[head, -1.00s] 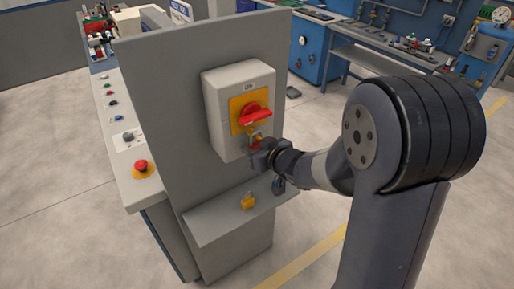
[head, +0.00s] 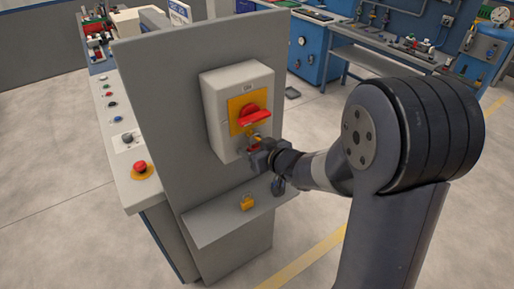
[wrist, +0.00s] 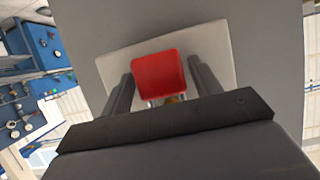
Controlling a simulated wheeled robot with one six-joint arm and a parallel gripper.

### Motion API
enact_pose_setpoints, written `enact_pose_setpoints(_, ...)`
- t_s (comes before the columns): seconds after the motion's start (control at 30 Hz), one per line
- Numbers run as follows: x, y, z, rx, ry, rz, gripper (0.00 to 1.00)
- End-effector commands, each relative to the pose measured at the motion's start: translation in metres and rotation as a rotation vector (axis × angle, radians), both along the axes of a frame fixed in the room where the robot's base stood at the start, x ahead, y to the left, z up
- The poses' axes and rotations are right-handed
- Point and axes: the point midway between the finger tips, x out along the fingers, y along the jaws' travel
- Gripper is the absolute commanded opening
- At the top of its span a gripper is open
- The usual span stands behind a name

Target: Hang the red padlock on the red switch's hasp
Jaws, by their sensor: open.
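The red switch (head: 254,116) sits on a yellow plate on a light grey box fixed to the upright panel. The yellow hasp (head: 257,136) is just below its handle. The red padlock (head: 254,148) is small and partly hidden by my gripper (head: 258,156), directly under the hasp. In the wrist view the red padlock's body (wrist: 158,76) lies between the two spread fingers, with a gap at each side. Parts of its shackle and a bit of yellow show at its edge by the gripper. The shackle's fit in the hasp is hidden. My gripper (wrist: 155,85) is open around the padlock.
A yellow padlock (head: 247,203) and a dark blue padlock (head: 279,187) are at the shelf (head: 225,222) below the switch box. A console with buttons (head: 128,150) stands left of the panel. Workbenches stand at the back right.

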Motion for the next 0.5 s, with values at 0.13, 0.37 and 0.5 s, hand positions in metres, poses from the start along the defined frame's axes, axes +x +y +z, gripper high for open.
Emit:
enact_pose_setpoints(0.13, -0.005, -0.001, 0.002, 0.000, -0.001, 0.004, 0.67)
enact_pose_setpoints(0.37, -0.029, -0.021, 0.016, 0.000, -0.003, -0.001, 0.67)
enact_pose_setpoints(0.5, -0.049, -0.036, 0.027, 0.001, -0.004, -0.003, 0.67)
